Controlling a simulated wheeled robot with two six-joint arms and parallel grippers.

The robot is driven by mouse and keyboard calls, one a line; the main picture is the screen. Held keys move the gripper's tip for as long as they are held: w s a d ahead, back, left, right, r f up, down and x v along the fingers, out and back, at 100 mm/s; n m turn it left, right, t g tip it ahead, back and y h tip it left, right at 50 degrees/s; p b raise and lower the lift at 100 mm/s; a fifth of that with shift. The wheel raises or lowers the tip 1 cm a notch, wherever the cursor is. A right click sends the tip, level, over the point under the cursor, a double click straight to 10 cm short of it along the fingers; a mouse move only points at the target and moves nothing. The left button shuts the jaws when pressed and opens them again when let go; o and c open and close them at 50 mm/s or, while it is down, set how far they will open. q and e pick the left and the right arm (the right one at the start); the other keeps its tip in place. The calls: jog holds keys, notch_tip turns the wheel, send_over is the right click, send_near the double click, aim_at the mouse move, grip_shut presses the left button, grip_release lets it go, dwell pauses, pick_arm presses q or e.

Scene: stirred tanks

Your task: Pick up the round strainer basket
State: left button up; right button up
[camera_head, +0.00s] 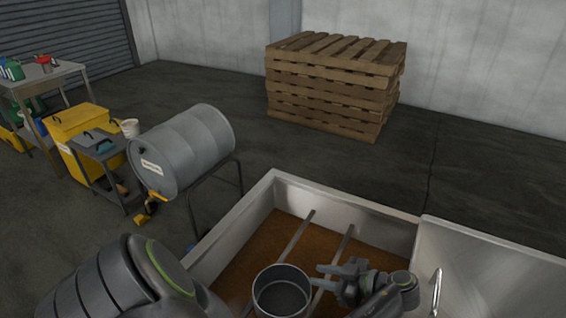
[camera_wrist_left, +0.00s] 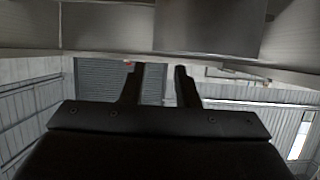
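The round strainer basket (camera_head: 282,292) looks like a dark grey metal cup with an open top. It sits at the bottom of the head view, over the tank's brown contents and beside the bars; what carries it is hidden.
The pale-walled tank (camera_head: 233,223) holds brown material (camera_head: 258,246), with two bars (camera_head: 297,238) across it. A grey drum (camera_head: 190,150) on a stand, a yellow bin (camera_head: 80,121) and a cart are left. Stacked pallets (camera_head: 330,85) stand behind; open floor lies between.

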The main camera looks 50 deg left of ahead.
aim_at(299, 273)
pick_arm(q)
jog(key=x, duration=0.7)
jog(key=shift+a+f, duration=0.2)
jog(key=shift+f, duration=0.05)
jog(key=shift+c, duration=0.3)
grip_shut()
jog(key=shift+s, duration=0.1)
dwell(0.8)
